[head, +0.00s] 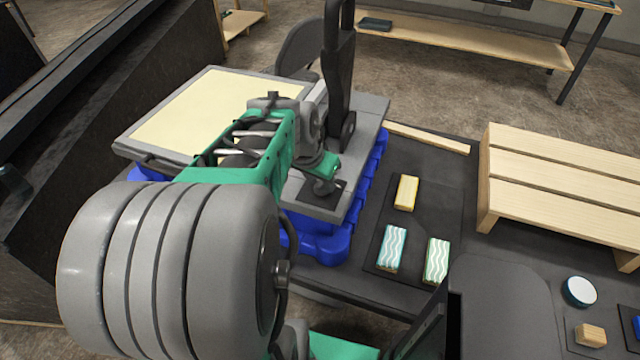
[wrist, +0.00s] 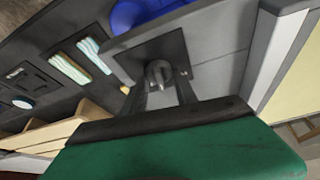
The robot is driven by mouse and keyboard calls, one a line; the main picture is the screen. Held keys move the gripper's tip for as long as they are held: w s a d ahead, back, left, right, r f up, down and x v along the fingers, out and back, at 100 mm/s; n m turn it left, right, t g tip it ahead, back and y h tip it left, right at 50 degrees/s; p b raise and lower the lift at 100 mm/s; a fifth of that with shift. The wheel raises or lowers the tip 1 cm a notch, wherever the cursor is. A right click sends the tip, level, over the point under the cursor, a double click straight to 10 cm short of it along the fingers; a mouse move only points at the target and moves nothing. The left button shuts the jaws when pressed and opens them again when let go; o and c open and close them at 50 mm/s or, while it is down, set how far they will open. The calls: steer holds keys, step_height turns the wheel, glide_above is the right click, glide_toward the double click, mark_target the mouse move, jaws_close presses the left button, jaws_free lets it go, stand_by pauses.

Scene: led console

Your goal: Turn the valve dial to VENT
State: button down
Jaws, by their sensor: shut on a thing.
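In the head view my gripper (head: 322,184) reaches down to the dark plate at the console's near right corner. The console (head: 364,120) carries a large cream panel (head: 190,105). My gripper and arm hide most of the dial in the head view. No VENT marking or pointer position can be read.
A blue base (head: 325,247) lies under the console. Right of it on the dark table are a yellow block (head: 406,193) and two wavy-striped blocks (head: 391,248) (head: 437,260). A wooden slatted crate (head: 560,185) and a round white-topped tin (head: 579,291) are farther right.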

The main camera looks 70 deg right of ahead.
steer(key=n, duration=0.2)
steer(key=n+t+b, duration=0.1)
steer(key=n+t, duration=0.1)
steer(key=n, duration=0.1)
steer(key=shift+s+n+b, duration=0.25)
steer(key=shift+n+b, duration=0.05)
steer(key=shift+b, duration=0.1)
steer(key=n+t, duration=0.1)
steer(key=n, duration=0.1)
steer(key=n+t, duration=0.1)
steer(key=n, duration=0.1)
steer(key=shift+n+y, duration=0.4)
steer(key=shift+n, duration=0.3)
steer(key=c, duration=1)
jaws_free()
steer(key=shift+d, duration=0.1)
steer(key=v, duration=0.7)
steer(key=shift+s+r, duration=0.15)
steer(key=shift+r, duration=0.2)
